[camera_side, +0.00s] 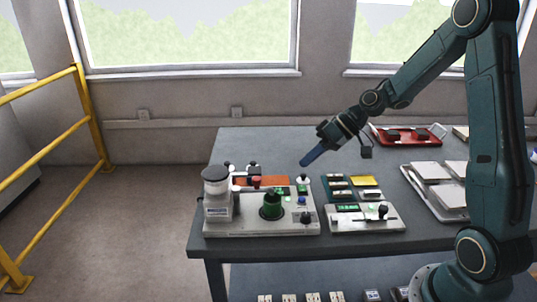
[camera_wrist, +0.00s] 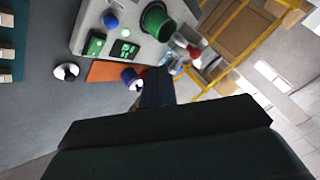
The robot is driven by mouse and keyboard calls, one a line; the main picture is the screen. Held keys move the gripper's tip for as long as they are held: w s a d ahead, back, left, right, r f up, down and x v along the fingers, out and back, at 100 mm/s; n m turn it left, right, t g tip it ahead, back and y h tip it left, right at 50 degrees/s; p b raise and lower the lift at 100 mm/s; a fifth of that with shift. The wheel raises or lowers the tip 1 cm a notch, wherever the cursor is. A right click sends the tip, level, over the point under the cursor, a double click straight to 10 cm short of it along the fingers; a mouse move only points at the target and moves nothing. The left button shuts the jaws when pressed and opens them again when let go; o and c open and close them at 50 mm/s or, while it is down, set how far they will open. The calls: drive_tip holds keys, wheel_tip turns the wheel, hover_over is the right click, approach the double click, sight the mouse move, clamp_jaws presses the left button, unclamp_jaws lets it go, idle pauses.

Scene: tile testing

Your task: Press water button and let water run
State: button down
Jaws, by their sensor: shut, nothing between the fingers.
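The test machine (camera_side: 246,224) is a light grey base on the near left part of the table. The blue button also shows in the wrist view (camera_wrist: 110,20), next to a small green button (camera_wrist: 125,33) and the green cylinder (camera_wrist: 157,21). I cannot tell from labels which is the water button. My gripper (camera_side: 306,160) is shut and empty, tilted down-left above and behind the machine. Its dark blue fingers show in the wrist view (camera_wrist: 156,86). No running water is visible.
A second panel (camera_side: 364,218) with a black knob stands right of the machine. An orange plate (camera_side: 262,182) lies behind the machine. A red tray (camera_side: 408,135) and a tray of light tiles (camera_side: 442,187) are farther right. The table's back left is clear.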

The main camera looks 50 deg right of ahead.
drive_tip(key=shift+f, duration=0.15)
drive_tip(key=shift+f, duration=4.2)
drive_tip(key=shift+f, duration=0.9)
drive_tip(key=shift+r, duration=0.9)
drive_tip(key=shift+r, duration=0.15)
drive_tip(key=shift+r, duration=2.35)
